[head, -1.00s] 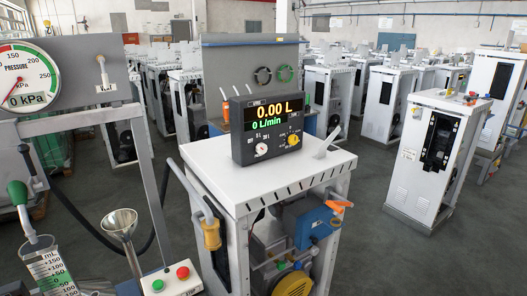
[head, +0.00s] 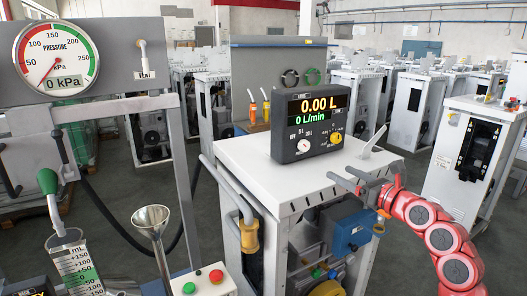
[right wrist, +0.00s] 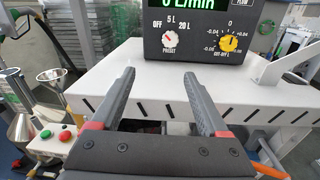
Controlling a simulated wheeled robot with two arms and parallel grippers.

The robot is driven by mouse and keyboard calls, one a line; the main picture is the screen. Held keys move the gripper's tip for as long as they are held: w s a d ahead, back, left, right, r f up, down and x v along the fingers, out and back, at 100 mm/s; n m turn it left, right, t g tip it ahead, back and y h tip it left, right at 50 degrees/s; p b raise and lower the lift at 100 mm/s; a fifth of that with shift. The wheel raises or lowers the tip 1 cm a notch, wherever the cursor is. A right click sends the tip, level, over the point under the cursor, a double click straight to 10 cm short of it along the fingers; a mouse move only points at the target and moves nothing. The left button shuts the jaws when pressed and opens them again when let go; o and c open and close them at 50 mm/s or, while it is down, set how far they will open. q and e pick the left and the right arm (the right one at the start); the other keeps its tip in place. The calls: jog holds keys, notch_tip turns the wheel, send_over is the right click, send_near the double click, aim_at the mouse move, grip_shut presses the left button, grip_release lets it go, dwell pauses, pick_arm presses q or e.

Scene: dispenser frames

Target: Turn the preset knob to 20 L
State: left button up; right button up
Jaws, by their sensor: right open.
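The dispenser's dark control box (head: 311,122) stands on the white cabinet top, its display reading 0.00 L and 0 L/min. The preset knob (head: 304,146) is white with a red mark, low on the box's face. In the right wrist view the preset knob (right wrist: 169,40) sits below the labels OFF, 5 L and 20 L; its exact setting is too small to tell. My right gripper (head: 346,180) is open and empty near the cabinet's front edge, in front of and below the box. In the right wrist view its fingers (right wrist: 160,78) point toward the knob, apart from it. My left gripper is out of view.
A yellow knob (head: 336,139) is right of the preset knob. A grey lever (head: 374,138) rises from the cabinet top at right. A pressure gauge (head: 57,55), funnel (head: 150,217) and button box (head: 202,282) stand at left. The cabinet top in front of the box is bare.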

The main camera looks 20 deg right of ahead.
jog(key=d+r, duration=0.1)
jog(key=r, duration=0.1)
jog(key=p, duration=0.5)
send_near(306, 146)
jog(key=shift+h, duration=0.4)
jog(key=w, duration=0.5)
jog(key=w+a, duration=0.1)
jog(key=w, duration=0.2)
jog(key=shift+w+a+f, duration=0.1)
jog(key=shift+w+f, duration=0.05)
jog(key=shift+w, duration=0.1)
grip_shut()
